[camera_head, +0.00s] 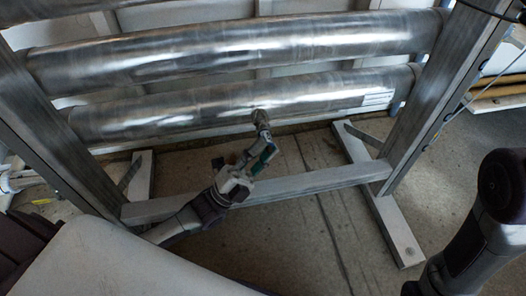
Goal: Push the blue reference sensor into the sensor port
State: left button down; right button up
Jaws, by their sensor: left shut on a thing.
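A small metal fitting, which looks like the sensor port (260,117), sits at the underside of the lowest silver tube. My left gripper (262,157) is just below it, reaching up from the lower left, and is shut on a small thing. That thing is largely hidden by the fingers; it looks like the blue reference sensor, but only a blue-green patch shows there. The gripper and the fitting are very close in the picture; I cannot tell whether the sensor touches or enters the port. My right arm shows at the right edge, its gripper out of view.
Large silver tubes (230,50) lie across a metal frame with a right upright (425,100) and a low crossbar (310,182). The frame's right foot (393,225) rests on the concrete floor (290,240).

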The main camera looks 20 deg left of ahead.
pick_arm(q)
jog(key=shift+w+a, duration=0.5)
jog(key=shift+w, duration=0.25)
dwell(0.3)
jog(key=c, duration=0.9)
grip_release()
